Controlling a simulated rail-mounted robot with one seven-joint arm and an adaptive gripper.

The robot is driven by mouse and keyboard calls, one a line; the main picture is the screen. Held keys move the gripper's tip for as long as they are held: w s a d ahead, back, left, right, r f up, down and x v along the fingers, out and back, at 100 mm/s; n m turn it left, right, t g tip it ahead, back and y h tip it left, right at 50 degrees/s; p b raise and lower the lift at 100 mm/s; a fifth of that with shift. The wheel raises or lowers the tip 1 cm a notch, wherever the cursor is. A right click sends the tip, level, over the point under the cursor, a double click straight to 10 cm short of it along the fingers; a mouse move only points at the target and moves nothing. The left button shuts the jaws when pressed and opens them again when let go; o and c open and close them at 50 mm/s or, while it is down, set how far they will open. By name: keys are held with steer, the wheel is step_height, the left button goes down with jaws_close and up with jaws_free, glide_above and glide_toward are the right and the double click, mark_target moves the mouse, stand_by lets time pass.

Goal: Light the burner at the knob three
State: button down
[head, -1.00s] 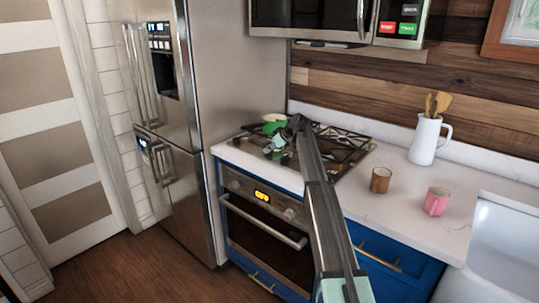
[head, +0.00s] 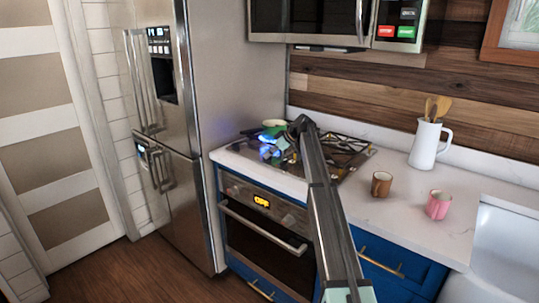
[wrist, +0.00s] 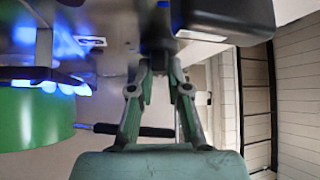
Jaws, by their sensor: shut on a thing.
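The gas cooktop (head: 340,160) is set in the white counter above the oven. A blue flame (head: 267,151) burns at its left side, and blue flames (wrist: 45,85) also show beside the green pan in the wrist view. My gripper (head: 279,146) is low over the left part of the cooktop, close to the flame. In the wrist view my gripper (wrist: 160,62) has its fingers closed in at the tips on what seems to be a cooktop knob. The knob is mostly hidden, and its number cannot be read.
A green pan (head: 273,130) sits at the back left of the cooktop; its green side (wrist: 40,130) fills the wrist view's left. A dark block (wrist: 222,18) is close to my fingers. A brown mug (head: 381,184), pink mug (head: 438,204) and white pitcher (head: 426,145) stand right.

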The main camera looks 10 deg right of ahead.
steer(key=c, duration=1.1)
jaws_free()
steer(key=shift+f, duration=0.1)
steer(key=v, duration=1.2)
